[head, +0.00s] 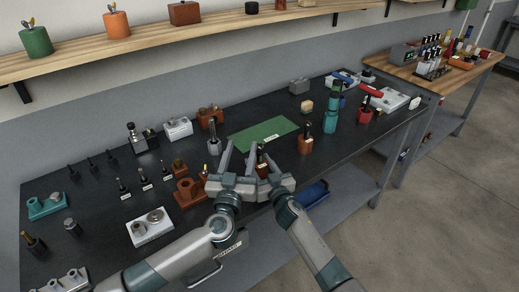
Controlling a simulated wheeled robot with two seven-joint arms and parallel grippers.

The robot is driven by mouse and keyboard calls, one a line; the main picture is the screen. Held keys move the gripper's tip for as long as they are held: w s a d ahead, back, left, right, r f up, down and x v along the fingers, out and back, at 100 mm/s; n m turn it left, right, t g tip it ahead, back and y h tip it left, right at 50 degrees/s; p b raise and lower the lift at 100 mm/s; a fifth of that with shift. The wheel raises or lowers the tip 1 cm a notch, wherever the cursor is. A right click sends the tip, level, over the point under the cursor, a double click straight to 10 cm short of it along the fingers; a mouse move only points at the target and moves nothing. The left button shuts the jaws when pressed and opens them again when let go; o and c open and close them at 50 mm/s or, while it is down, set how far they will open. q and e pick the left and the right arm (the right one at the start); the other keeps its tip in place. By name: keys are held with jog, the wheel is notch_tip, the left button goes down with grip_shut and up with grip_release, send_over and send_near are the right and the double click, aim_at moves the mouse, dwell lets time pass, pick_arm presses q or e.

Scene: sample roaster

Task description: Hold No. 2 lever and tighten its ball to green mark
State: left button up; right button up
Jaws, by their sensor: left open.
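Several upright levers with dark handles stand along the bench: a grey-based one (213,141), an orange-brown one (305,138), a teal one (331,118) and a red one (365,107). A dark red one (261,161) is partly hidden behind my grippers. Their numbers, and any green mark on a ball, are too small to read, so I cannot tell which is No. 2. My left gripper (239,148) is open and empty above the bench's front, its fingers pointing away. My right gripper (268,160) is close beside it on the right, near the dark red lever; its fingers are partly hidden.
A green mat (263,134) lies behind my grippers. Brown blocks (189,190) and a white tray (151,228) with metal parts are at left. A blue bin (312,194) sits on the lower shelf. A wooden shelf (160,37) runs along the wall.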

aim_at(258, 152)
pick_arm(q)
notch_tip(258, 152, down, 7)
jog(key=s+d+g+h, duration=0.1)
jog(key=s+d+g, duration=0.1)
jog(key=g, duration=0.1)
jog(key=shift+s, duration=0.15)
jog(key=shift+d+r, duration=0.15)
jog(key=x, duration=1.2)
jog(key=shift+d, duration=0.1)
jog(key=c, duration=1.1)
